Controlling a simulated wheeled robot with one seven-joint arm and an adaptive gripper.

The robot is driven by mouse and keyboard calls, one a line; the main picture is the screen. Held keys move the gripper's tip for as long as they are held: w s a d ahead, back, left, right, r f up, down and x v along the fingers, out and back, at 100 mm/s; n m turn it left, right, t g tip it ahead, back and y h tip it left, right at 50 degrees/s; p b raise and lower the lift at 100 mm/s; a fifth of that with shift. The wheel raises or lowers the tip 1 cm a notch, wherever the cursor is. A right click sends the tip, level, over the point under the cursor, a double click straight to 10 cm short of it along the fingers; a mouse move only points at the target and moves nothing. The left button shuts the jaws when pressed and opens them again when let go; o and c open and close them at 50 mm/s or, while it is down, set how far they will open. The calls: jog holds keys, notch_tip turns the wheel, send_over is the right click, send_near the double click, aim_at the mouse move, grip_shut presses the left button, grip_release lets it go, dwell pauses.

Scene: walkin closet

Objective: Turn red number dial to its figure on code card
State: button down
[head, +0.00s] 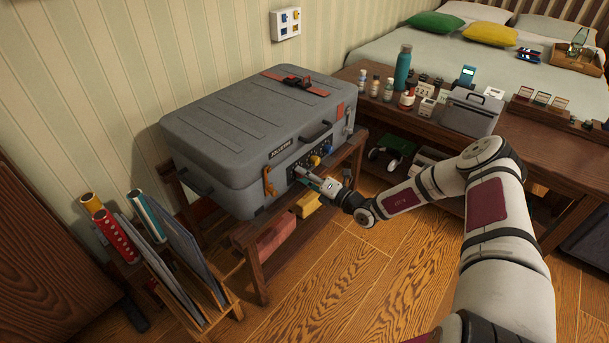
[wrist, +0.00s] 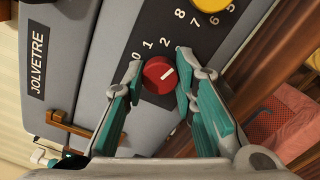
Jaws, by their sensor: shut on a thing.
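A grey suitcase (head: 250,125) lies flat on a wooden stand, its front carrying a dark dial panel. In the wrist view the red dial (wrist: 158,75) sits on this panel, with white figures 0, 1 and 2 around its upper side. Its white mark slants up and right; the figure it faces cannot be read. My gripper (wrist: 160,66) has one finger on each side of the dial and is shut on it. Part of the scale is hidden behind the fingers. A yellow dial (wrist: 211,3) shows above, beside 8, 7, 6 and 5. I cannot make out the code card.
An orange latch (head: 269,181) is left of the panel. The wooden table (head: 555,128) at right holds bottles and small boxes. A rack with folders (head: 165,240) stands at lower left. The floor in front of the stand is clear.

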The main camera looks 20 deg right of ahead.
jog(key=shift+f, duration=0.1)
jog(key=c, duration=1.3)
grip_release()
jog(key=shift+d, duration=0.1)
jog(key=v, duration=1.2)
